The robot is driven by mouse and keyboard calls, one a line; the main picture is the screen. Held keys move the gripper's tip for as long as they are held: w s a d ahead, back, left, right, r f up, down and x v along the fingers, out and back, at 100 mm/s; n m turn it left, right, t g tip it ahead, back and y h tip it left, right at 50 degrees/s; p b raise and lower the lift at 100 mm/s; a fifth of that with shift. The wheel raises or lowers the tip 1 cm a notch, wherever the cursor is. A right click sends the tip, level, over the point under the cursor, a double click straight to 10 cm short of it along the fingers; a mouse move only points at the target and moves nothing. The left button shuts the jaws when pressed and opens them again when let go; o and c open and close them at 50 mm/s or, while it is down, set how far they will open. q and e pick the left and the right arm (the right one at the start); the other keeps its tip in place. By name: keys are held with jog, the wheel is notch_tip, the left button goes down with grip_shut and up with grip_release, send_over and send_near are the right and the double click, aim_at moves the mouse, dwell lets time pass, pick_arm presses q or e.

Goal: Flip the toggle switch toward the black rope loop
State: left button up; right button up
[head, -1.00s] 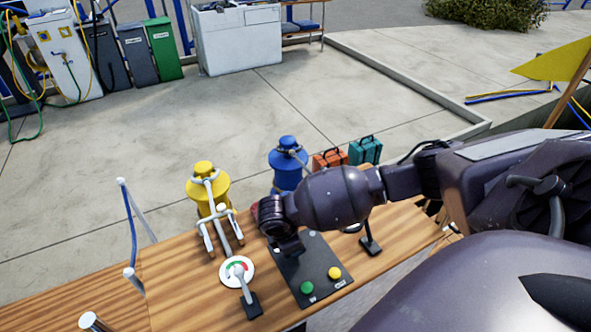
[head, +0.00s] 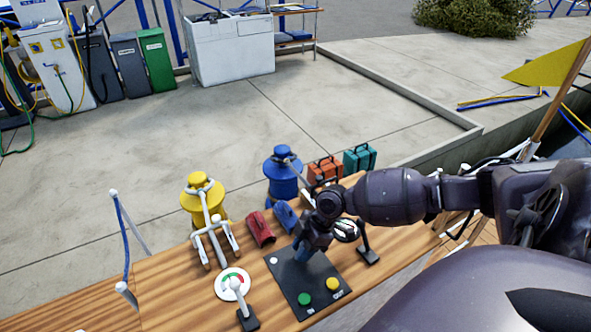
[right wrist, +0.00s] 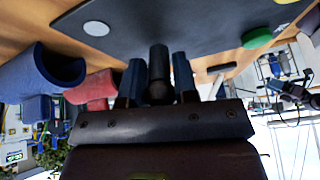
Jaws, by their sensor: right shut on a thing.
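The dark switch panel (head: 283,283) lies on the wooden cockpit top. It carries a green button (head: 305,299), a yellow button (head: 333,284) and a small white disc (head: 273,260). My right gripper (head: 303,253) reaches down at the panel's far part and hides what it holds in the head view. In the right wrist view its fingers (right wrist: 159,78) are shut on a short dark toggle lever (right wrist: 158,62) below the panel's picture edge. I cannot make out a black rope loop. My left gripper is not in view.
Red (head: 260,228) and blue (head: 285,217) pieces stand just beyond the panel. Yellow (head: 200,205) and blue (head: 283,180) winches stand behind.

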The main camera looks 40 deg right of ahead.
jog(key=shift+s+d+f+y+b, duration=0.1)
jog(key=shift+d+f+y+b, duration=0.2)
jog(key=shift+y+b, duration=0.3)
jog(key=shift+r, duration=0.15)
jog(key=shift+y, duration=0.3)
jog(key=o, duration=0.9)
notch_tip(320, 180, up, 20)
jog(key=p, duration=0.4)
